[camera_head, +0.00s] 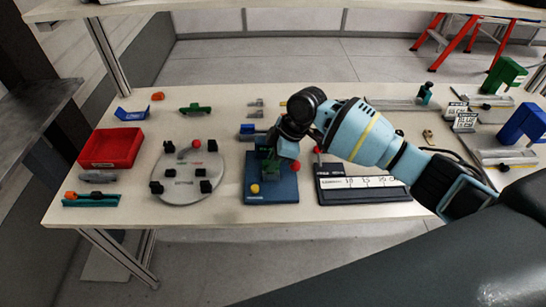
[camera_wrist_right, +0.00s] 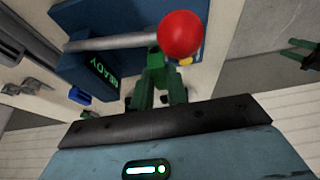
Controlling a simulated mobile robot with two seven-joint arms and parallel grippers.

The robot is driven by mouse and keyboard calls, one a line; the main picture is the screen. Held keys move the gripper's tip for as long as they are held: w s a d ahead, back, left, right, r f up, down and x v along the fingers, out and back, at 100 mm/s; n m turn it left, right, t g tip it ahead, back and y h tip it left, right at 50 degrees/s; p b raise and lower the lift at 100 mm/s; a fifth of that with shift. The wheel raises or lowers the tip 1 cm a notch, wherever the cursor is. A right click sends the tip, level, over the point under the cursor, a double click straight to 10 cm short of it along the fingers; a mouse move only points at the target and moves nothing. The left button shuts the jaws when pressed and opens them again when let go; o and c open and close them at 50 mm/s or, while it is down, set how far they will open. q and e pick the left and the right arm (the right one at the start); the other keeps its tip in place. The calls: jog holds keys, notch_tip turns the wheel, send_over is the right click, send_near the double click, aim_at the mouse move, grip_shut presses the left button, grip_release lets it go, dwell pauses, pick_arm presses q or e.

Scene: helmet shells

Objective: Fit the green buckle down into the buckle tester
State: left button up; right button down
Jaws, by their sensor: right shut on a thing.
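The buckle tester is a blue block (camera_head: 285,188) with a red ball lever (camera_head: 296,166) and a yellow knob (camera_head: 254,188). Its display reads READY in the right wrist view (camera_wrist_right: 103,75). My right gripper (camera_head: 269,168) points down over the tester, its green fingers (camera_wrist_right: 160,80) shut. The green buckle (camera_wrist_right: 156,58) seems to be between the fingertips, close to the tester; green on green, its outline is unclear. The red ball and rod partly cover this spot, so I cannot tell whether the buckle is seated. A two-pronged dark green thing at the wrist view's right edge may be my left gripper (camera_wrist_right: 302,52).
A round grey fixture (camera_head: 185,178) and red bin (camera_head: 111,148) stand left of the tester. A black scale-marked board (camera_head: 360,183) is close on its right. A green part (camera_head: 195,108) lies farther back.

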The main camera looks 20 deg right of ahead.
jog(key=shift+f, duration=0.85)
jog(key=c, duration=1.3)
grip_release()
jog(key=v, duration=0.7)
jog(key=shift+r, duration=0.4)
jog(key=shift+s+d, duration=0.1)
jog(key=shift+d, duration=0.05)
